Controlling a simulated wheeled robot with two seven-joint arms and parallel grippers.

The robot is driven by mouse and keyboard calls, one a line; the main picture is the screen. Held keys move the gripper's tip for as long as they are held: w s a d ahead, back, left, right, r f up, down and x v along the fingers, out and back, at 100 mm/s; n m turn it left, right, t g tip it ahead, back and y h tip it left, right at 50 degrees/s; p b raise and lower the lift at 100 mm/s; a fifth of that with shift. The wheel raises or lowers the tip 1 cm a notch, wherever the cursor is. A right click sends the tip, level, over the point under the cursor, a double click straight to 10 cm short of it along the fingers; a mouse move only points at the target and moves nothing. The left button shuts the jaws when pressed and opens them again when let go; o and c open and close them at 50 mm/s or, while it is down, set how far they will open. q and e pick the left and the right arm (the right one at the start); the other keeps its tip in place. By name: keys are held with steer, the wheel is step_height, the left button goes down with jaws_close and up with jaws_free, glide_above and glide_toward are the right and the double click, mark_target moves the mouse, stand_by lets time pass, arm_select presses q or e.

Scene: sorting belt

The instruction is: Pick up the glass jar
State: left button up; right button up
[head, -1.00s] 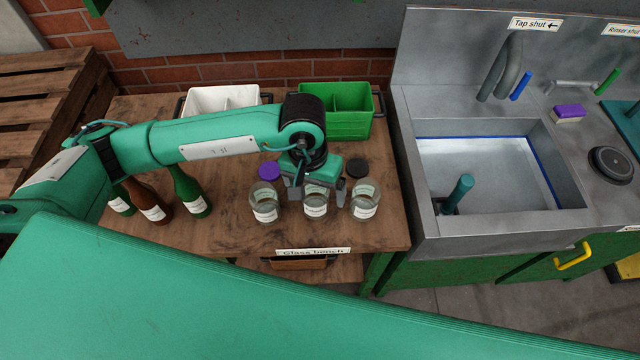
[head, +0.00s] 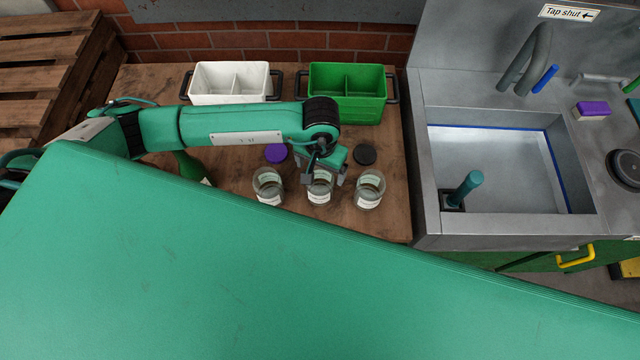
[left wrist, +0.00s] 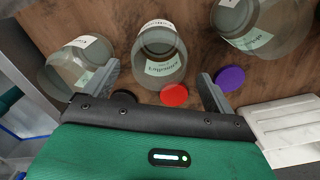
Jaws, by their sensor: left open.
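Three clear glass jars with white labels stand in a row on the wooden bench: a left jar (head: 268,187), a middle jar (head: 320,189) and a right jar (head: 370,189). My left gripper (head: 326,178) is open and points down at the middle jar, partly covering it. In the left wrist view, the middle jar (left wrist: 160,54) appears between the two spread fingers of the gripper (left wrist: 154,86), with a gap on each side. I see no firm contact. The other jars stand to either side (left wrist: 76,66) (left wrist: 258,27). My right gripper is not in view.
A purple lid (head: 276,153) and a black lid (head: 365,154) lie behind the jars; a red lid (left wrist: 174,95) shows in the wrist view. White (head: 205,97) and green (head: 347,108) bins stand behind. A sink (head: 490,222) is right. A large green surface hides the front.

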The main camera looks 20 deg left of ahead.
arm_select(q)
steer(key=f+p, duration=0.1)
steer(key=s+f+p, duration=0.1)
steer(key=f+p, duration=0.1)
steer(key=shift+d+f, duration=0.1)
steer(key=shift+f, duration=0.9)
steer(key=shift+c, duration=0.4)
steer(key=c, duration=1.1)
